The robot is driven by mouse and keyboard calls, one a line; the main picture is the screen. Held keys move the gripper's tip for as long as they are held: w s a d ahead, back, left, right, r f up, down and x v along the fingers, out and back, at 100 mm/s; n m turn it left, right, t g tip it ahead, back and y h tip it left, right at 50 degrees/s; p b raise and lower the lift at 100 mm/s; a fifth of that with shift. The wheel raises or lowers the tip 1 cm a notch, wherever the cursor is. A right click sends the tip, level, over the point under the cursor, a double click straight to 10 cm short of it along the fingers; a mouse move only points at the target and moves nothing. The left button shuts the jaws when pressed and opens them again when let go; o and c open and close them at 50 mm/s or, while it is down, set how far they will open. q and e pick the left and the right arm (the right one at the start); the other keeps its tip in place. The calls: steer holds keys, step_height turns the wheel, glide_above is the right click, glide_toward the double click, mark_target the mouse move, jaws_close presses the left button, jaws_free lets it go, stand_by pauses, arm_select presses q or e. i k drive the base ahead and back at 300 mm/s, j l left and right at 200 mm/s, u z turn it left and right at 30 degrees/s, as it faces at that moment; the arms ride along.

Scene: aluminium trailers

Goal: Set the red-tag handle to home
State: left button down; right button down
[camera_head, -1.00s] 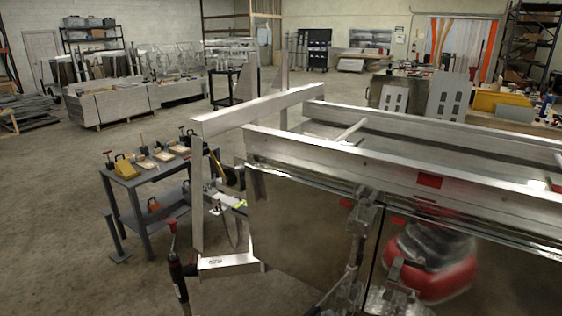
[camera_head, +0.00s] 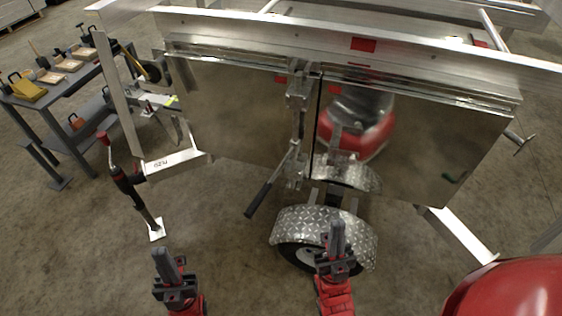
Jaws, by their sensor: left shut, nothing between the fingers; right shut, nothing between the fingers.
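A lever handle with a dark grip (camera_head: 258,198) hangs angled down to the left from the upright latch bar (camera_head: 297,135) between the trailer's two shiny side panels. A red tag (camera_head: 363,44) is on the top rail, and a smaller red tag (camera_head: 281,78) is left of the latch; I cannot tell which handle they mark. My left gripper (camera_head: 167,262) is shut and empty at the bottom, below and left of the lever. My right gripper (camera_head: 337,238) is shut and empty, in front of the wheel, below and right of the lever. Neither touches the lever.
A trailer wheel under a tread-plate fender (camera_head: 325,228) is below the latch. A jack with a red-topped handle (camera_head: 122,180) stands on the left. A grey table (camera_head: 75,85) with tools is at the far left. Floor is clear between jack and wheel.

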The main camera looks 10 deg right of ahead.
mark_target(294, 146)
steer(key=i+j+z, duration=0.45)
steer(key=j+z, duration=0.2)
steer(key=i+j+z, duration=0.15)
steer(key=j+z, duration=0.5)
steer(key=j, duration=0.2)
steer(key=i+j+z, duration=0.1)
steer(key=j+z, duration=0.2)
steer(key=j, duration=0.15)
steer(key=j+z, duration=0.35)
steer(key=k+j+z, duration=0.2)
steer(key=k, duration=0.5)
steer(key=l, duration=0.1)
